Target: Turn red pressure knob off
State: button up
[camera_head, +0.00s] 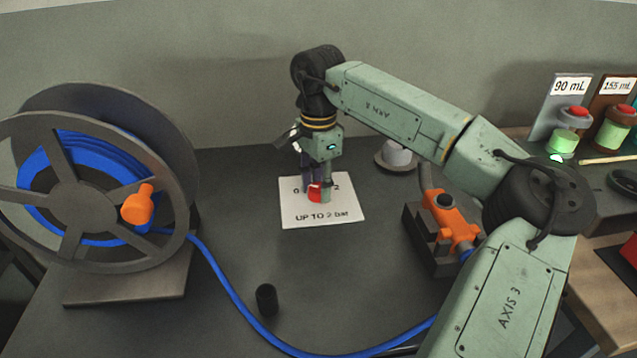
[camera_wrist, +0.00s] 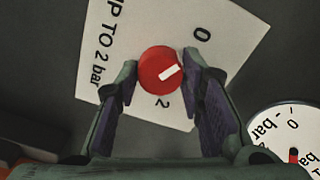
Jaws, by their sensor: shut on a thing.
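The red pressure knob (camera_wrist: 155,62) stands on a white label plate (camera_wrist: 110,40) marked "0", "2" and "UP TO 2 bar". Its white mark points to the right in the wrist view, between the "0" and the "2". My gripper (camera_wrist: 160,74) reaches down from above and is shut on the knob, with one finger on each side. In the head view, the knob (camera_head: 315,193) shows partly between the fingers of my gripper (camera_head: 316,192), and the plate (camera_head: 335,210) lies flat on the dark table.
A round dial gauge (camera_wrist: 270,125) sits beside the plate; it is grey-white from behind in the head view (camera_head: 397,153). A reel (camera_head: 80,190) of blue hose stands left. An orange valve (camera_head: 450,220) is right. A small black cylinder (camera_head: 266,298) stands in front.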

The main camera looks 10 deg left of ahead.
aim_at(318, 187)
dwell(0.3)
jog(key=o, duration=1.2)
jog(key=shift+c, duration=0.2)
jog(key=shift+r, duration=0.1)
notch_tip(318, 187, up, 12)
